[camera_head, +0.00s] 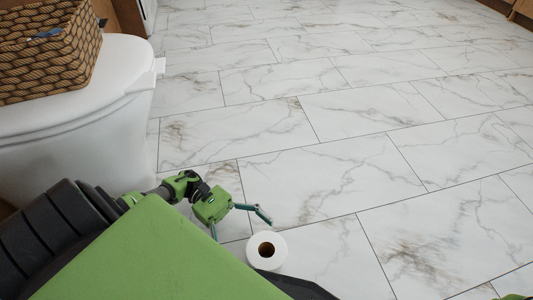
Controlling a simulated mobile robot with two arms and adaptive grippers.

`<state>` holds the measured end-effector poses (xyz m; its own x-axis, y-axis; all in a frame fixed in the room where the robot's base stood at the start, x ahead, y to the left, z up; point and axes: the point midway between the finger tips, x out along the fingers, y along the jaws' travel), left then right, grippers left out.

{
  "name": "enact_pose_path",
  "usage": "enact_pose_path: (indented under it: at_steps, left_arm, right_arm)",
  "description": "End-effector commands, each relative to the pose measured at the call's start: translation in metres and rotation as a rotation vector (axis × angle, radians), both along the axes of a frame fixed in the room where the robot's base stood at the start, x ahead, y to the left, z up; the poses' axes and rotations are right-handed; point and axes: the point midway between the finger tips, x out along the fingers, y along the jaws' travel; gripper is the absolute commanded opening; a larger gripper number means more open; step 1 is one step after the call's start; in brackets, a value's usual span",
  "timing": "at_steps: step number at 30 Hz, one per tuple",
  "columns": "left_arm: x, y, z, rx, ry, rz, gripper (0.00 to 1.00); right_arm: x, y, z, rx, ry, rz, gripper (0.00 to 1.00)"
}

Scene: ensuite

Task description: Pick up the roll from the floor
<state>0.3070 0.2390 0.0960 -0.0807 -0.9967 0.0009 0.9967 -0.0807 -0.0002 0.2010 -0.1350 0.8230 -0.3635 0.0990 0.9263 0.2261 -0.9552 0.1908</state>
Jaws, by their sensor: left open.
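The roll (279,257) is a white toilet paper roll with a brown core. It stands on end on the marble-tiled floor, near the bottom middle of the head view, partly hidden by my green body. My left gripper (240,222) is green with dark teal fingers. It is open and empty, just left of and beyond the roll in the picture. One finger reaches right, the other points down. I cannot tell its exact height above the floor. My right gripper is not in view; only a bit of green shows at the bottom right corner.
A white toilet (110,100) stands at the left, with a brown woven basket (60,55) on top, close to my left arm. Wooden furniture edges (521,8) show at the top right. The tiled floor (350,120) to the right and beyond is clear.

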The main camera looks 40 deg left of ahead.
Motion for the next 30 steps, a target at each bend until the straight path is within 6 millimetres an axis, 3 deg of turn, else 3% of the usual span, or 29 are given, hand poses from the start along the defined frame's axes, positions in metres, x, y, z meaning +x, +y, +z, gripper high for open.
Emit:
enact_pose_path:
  at_steps: [15, 23, 24, 29, 30]
  left_arm:
    - [-0.002, -0.05, 0.0, 0.0, 0.0, 0.0, 0.86]
    - [-0.002, -0.053, 0.001, 0.001, 0.001, 0.002, 0.86]
    - [-0.002, -0.053, 0.001, 0.001, 0.001, 0.002, 0.83]
    - [-0.002, -0.053, 0.001, 0.001, 0.0, 0.002, 0.43]
    - [-0.002, -0.053, 0.001, 0.001, 0.0, 0.002, 0.43]
  right_arm:
    - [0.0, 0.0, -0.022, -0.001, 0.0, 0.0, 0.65]
    - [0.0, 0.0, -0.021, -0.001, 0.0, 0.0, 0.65]
    - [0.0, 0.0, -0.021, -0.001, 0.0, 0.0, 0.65]
    - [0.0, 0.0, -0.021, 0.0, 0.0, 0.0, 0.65]
    - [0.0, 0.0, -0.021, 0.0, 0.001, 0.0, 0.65]
